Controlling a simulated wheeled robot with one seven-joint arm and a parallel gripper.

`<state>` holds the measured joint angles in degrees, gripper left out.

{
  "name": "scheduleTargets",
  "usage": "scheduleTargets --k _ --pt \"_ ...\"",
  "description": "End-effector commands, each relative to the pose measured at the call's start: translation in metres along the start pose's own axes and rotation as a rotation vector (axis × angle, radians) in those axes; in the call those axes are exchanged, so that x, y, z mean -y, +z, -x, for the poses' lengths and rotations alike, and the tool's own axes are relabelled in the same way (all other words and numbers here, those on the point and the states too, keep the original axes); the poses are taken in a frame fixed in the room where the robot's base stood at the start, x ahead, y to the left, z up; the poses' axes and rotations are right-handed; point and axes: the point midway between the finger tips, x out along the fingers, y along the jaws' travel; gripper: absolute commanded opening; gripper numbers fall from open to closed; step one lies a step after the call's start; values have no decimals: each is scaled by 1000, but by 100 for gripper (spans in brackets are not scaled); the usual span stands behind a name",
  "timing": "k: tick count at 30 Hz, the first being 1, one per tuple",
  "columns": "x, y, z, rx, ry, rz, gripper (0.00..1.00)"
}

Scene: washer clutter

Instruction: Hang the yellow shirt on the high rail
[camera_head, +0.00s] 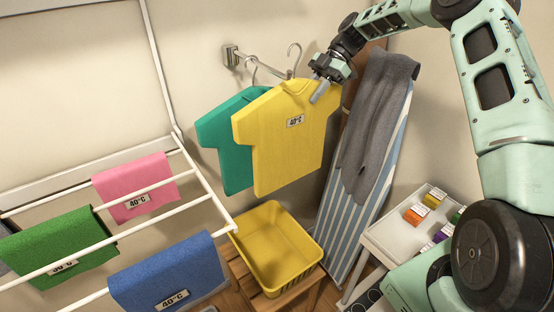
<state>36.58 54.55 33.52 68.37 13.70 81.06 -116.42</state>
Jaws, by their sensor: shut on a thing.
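The yellow shirt (285,140) with a 40°C label is upright in the upper middle. Its metal hook (294,50) rises above its collar. My gripper (320,88) is shut on the shirt at its upper right shoulder. The high rail (262,66) is a short metal rail that sticks out from a wall bracket (231,56). The yellow shirt's hook shows by the outer end of this rail; I cannot tell whether it rests on it. A teal shirt (218,135) hangs from the rail by its own hook (252,65), partly hidden behind the yellow shirt.
A drying rack (190,160) with pink (138,185), green (60,245) and blue (168,272) cloths fills the left. A yellow basket (258,285) is below the shirts. A striped ironing board (338,215) with a grey garment (375,120) leans right, near a white tray (385,240) of small boxes.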

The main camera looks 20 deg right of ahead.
Motion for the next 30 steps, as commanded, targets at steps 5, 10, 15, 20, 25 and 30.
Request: scheduleTargets --k 5,10,15,20,25,30 --pt "0 7 8 -1 1 0 0" --pt "0 14 15 0 0 1 0" --pt "0 18 18 -1 0 1 0" --pt "0 19 19 -1 0 1 0" --pt "0 19 19 0 0 1 0" --pt "0 19 19 0 0 1 0"
